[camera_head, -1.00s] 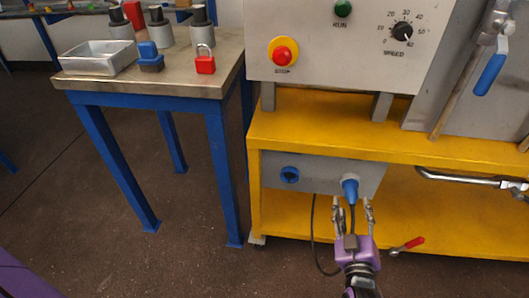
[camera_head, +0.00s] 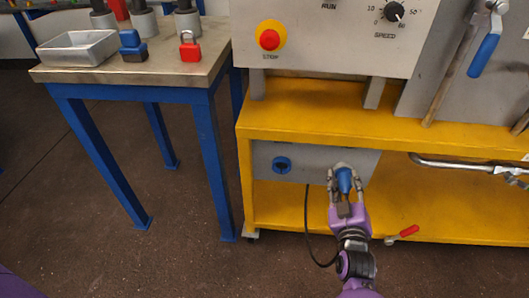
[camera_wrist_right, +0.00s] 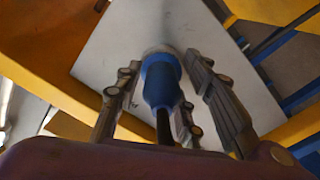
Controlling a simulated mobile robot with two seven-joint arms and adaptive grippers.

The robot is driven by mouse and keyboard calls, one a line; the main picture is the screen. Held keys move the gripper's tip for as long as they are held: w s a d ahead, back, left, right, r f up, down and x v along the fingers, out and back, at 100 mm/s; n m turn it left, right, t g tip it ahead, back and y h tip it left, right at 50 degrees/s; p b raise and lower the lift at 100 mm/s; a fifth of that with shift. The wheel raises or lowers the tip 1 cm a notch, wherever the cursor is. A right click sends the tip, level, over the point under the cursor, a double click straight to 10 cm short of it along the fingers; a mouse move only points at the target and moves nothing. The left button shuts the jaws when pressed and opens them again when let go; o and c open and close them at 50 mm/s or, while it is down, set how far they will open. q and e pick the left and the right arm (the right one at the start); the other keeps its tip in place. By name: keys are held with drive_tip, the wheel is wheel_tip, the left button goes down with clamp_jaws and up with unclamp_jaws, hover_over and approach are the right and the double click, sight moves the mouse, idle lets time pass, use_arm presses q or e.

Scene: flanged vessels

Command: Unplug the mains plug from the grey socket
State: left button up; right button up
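The mains plug (camera_head: 344,181) is blue, with a black cable. It sits in the grey socket (camera_head: 341,166) at the right of the grey box under the yellow shelf. My right gripper (camera_head: 345,179) is at the plug, one finger on each side. In the right wrist view the plug (camera_wrist_right: 160,82) stands between the fingers (camera_wrist_right: 164,85), with a narrow gap showing beside it, so the gripper looks open around it. The socket's pale rim (camera_wrist_right: 160,50) shows behind the plug. My left gripper is not in view.
A blue socket (camera_head: 282,165) is on the same grey box (camera_head: 310,163). The yellow shelf (camera_head: 300,108) overhangs it. A red-handled valve (camera_head: 407,231) lies to the right on the lower yellow deck. A blue-legged table (camera_head: 190,80) stands left; the floor between is clear.

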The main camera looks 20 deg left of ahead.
sight(346, 194)
drive_tip(key=shift+a+f, duration=0.1)
drive_tip(key=shift+a, duration=0.05)
clamp_jaws()
drive_tip(key=shift+s, duration=0.1)
drive_tip(key=shift+p+v, duration=0.55)
drive_tip(key=shift+v, duration=0.3)
drive_tip(key=shift+s, duration=0.45)
drive_tip(key=shift+d, duration=0.25)
drive_tip(key=shift+r+p+v, duration=0.2)
drive_tip(key=shift+p+v, duration=0.85)
drive_tip(key=shift+v, duration=0.2)
drive_tip(key=shift+s+d+p, duration=0.2)
drive_tip(key=shift+s+p, duration=0.1)
drive_tip(key=shift+s, duration=0.35)
drive_tip(key=shift+f, duration=0.1)
